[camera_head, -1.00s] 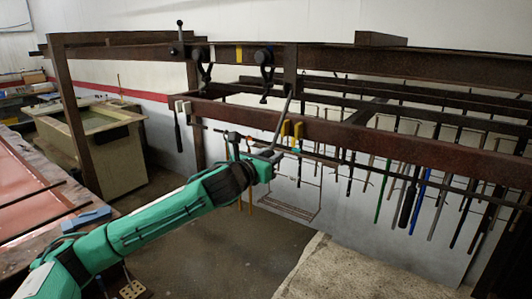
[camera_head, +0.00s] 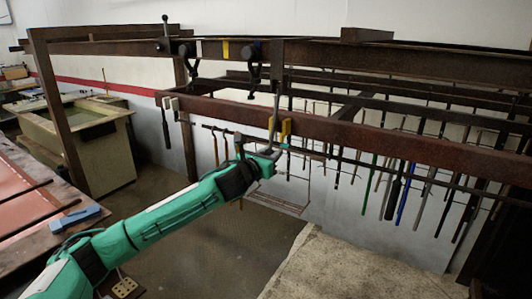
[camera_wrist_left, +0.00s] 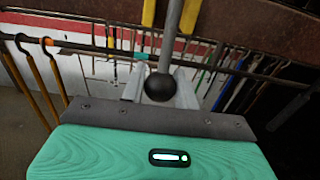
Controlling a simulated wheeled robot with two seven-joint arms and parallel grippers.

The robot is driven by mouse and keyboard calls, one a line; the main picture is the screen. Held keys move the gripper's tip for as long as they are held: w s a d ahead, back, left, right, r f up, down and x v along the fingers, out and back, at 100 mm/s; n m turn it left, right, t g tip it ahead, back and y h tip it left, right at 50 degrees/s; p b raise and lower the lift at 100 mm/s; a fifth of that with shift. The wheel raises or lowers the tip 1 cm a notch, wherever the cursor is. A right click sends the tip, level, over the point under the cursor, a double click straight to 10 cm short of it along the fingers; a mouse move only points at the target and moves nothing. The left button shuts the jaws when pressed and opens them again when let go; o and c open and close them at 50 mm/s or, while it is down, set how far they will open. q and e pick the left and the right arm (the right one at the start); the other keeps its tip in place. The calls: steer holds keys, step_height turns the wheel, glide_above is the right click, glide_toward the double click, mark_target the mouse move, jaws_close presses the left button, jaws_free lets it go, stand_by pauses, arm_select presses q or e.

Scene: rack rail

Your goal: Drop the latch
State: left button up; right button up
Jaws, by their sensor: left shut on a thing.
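The latch is a grey rod (camera_head: 276,108) with a black ball knob (camera_wrist_left: 160,87) at its end. In the head view it hangs almost straight down from the upper rusty beam across the front rail (camera_head: 350,132). Two yellow prongs (camera_head: 286,129) sit on that rail, and the rod appears between them in both views. In the left wrist view the yellow prongs (camera_wrist_left: 189,15) flank the rod. My left gripper (camera_head: 272,154) is shut on the latch's knob end, just below the front rail. My right gripper is not seen.
A second lever (camera_head: 165,28) with a black knob stands upright at the rack's left. White prongs (camera_head: 170,103) sit on the rail's left end. Several tools (camera_head: 408,190) hang behind the rail. A bench with a blue object (camera_head: 80,217) is at left.

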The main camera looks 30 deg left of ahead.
arm_select(q)
steer(key=w, duration=0.2)
steer(key=w+p, duration=0.1)
steer(key=w, duration=0.2)
steer(key=shift+w+d+f+p, duration=0.25)
steer(key=shift+w+f+p, duration=0.05)
steer(key=shift+w+p, duration=0.1)
steer(key=o, duration=0.9)
steer(key=shift+s, duration=0.15)
steer(key=shift+s+a, duration=0.15)
steer(key=shift+s, duration=1.55)
steer(key=shift+s+a, duration=0.15)
steer(key=shift+s, duration=1.55)
